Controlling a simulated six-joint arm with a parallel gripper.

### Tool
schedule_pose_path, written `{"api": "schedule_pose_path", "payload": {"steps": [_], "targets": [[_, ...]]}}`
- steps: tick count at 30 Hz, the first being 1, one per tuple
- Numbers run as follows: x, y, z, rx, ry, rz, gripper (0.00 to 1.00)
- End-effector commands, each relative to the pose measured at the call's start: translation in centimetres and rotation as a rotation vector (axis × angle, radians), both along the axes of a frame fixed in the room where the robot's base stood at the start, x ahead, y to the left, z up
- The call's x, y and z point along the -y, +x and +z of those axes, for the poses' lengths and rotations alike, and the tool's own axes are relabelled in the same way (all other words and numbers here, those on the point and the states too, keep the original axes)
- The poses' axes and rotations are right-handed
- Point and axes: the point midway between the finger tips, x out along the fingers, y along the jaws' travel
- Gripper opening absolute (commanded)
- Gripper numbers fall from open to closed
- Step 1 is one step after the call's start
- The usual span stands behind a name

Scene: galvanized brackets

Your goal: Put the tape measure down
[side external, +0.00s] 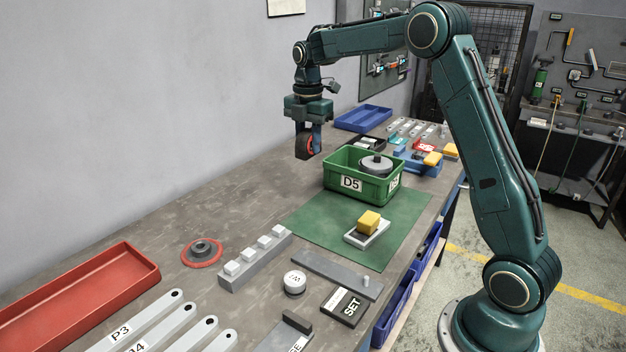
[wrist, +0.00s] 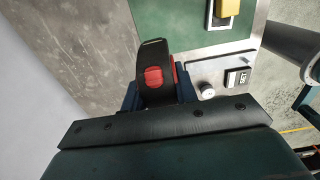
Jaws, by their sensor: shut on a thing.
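The tape measure (side external: 306,146) is black with a red-orange patch and hangs upright below my gripper (side external: 309,130), which is shut on it. It is held in the air above the bench, left of the green bin. In the wrist view the tape measure (wrist: 153,76) shows its black case and red button between the blue fingers of my gripper (wrist: 152,92). The far finger is partly hidden behind it in the side view.
A green bin (side external: 352,185) marked D5 holds a round grey part. A green mat (side external: 310,222) carries a yellow block (side external: 369,222) on a plate. A red tray (side external: 140,262), a red-rimmed disc (side external: 202,252) and a pegged bar (side external: 256,260) lie nearer. Bare bench (side external: 225,205) is left of the mat.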

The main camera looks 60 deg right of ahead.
Motion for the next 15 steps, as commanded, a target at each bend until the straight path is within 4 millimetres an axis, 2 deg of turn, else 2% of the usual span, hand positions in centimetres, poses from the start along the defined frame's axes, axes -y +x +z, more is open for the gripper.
{"api": "schedule_pose_path", "payload": {"steps": [5,15], "targets": [[0.0,0.0,-1.9,-0.003,0.001,0.0,0.0],[0.0,-0.1,-8.2,-0.005,0.002,-0.001,0.0]]}}
